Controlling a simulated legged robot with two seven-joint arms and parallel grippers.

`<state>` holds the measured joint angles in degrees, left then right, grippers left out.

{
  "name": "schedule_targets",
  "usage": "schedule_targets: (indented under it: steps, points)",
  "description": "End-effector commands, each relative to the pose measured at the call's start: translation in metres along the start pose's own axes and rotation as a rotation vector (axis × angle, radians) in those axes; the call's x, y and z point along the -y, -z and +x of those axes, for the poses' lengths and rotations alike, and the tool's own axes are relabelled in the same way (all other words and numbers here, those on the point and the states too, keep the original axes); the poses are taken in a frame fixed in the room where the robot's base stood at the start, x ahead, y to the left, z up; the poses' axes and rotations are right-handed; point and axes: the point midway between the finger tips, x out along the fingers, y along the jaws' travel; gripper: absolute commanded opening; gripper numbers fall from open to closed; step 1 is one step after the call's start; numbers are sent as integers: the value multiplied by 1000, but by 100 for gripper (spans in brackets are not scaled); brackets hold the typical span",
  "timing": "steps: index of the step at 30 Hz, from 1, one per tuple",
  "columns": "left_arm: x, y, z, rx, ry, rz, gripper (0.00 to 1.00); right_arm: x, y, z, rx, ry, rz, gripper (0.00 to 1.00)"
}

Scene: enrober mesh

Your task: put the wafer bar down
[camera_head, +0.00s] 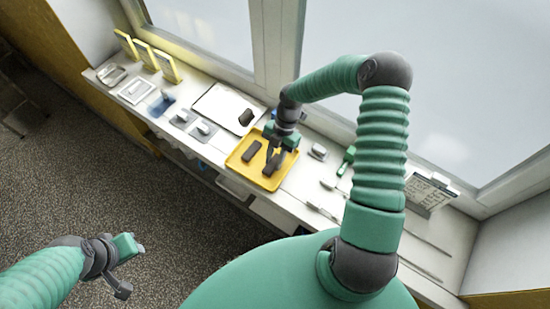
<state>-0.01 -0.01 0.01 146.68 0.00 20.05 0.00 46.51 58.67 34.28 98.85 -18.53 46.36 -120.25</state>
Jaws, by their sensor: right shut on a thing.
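My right gripper (275,153) reaches down over the yellow tray (238,163) on the counter. It is shut on a dark brown wafer bar (271,168), which is at or just above the tray floor; I cannot tell if it touches. A second dark bar (252,151) lies in the tray, to the left of the held one. Another dark piece (246,117) lies on the right part of a white board (216,105). My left gripper (130,268) is open and empty, low over the floor at the lower left, away from the counter.
Left of the tray on the counter are small grey blocks (205,129), a blue item (162,105) and yellow-framed stands (162,66). To the right are a small grey block (319,151), a green-handled tool (347,160) and thin utensils (322,211). Windows run behind.

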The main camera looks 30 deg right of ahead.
Motion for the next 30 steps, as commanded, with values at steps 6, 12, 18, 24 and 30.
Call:
schedule_targets:
  steps: [6,12,18,24,30]
  points:
    - [0,0,1,0,0,-1,33,1,-2,1,-3,-1,0,48]
    - [0,0,1,0,0,0,33,1,-2,1,-2,-2,0,48]
    - [0,0,1,0,0,0,33,1,-3,1,-2,-1,0,48]
    - [0,0,0,0,0,0,33,1,-2,-3,0,-2,1,48]
    - [0,-2,7,0,0,0,33,1,-4,-40,3,-6,2,48]
